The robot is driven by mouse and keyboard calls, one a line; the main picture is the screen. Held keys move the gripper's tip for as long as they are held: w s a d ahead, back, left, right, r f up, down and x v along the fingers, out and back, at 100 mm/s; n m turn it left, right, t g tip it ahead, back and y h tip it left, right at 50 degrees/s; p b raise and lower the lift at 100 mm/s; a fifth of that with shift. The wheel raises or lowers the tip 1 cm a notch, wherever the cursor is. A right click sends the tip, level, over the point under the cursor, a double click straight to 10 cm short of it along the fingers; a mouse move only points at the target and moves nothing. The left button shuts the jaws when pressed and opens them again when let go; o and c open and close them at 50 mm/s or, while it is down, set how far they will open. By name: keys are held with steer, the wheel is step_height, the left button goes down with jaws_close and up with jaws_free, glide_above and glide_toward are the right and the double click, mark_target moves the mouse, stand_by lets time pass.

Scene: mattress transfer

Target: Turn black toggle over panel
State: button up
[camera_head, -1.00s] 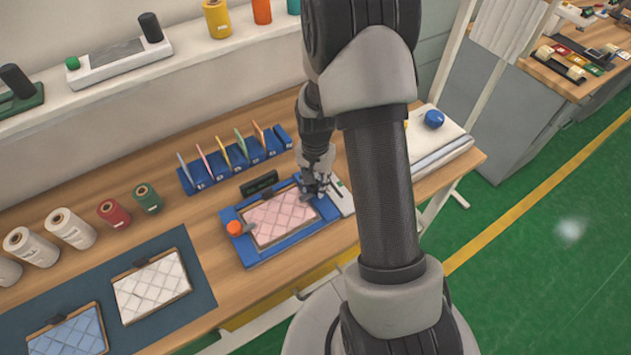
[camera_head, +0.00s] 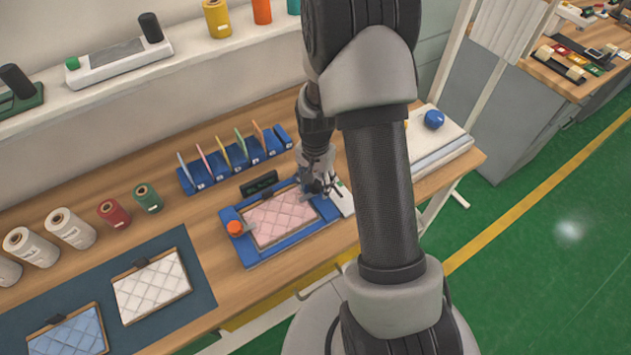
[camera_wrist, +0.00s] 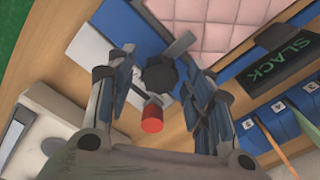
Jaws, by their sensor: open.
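The black toggle (camera_wrist: 160,73) shows in the wrist view as a dark round hub with a grey bar pointing toward the panel and a red cylinder (camera_wrist: 152,113) beside it. My gripper (camera_wrist: 150,84) is open, one finger on each side of the black toggle; contact cannot be told. In the head view my gripper (camera_head: 325,188) is at the right end of the blue frame (camera_head: 252,255) and hides the toggle there. The pink quilted panel (camera_head: 280,217) lies in this frame and also shows in the wrist view (camera_wrist: 235,28).
An orange knob (camera_head: 235,228) with a grey bar is at the frame's left end. A black display (camera_wrist: 277,55) reading "SLACK" stands behind the panel. A blue rack (camera_head: 232,165) holds several coloured cards. White (camera_head: 152,287) and blue (camera_head: 70,335) quilted panels lie on a dark mat.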

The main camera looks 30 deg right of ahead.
mark_target(315, 184)
step_height(315, 184, up, 12)
stand_by(0.6)
stand_by(0.4)
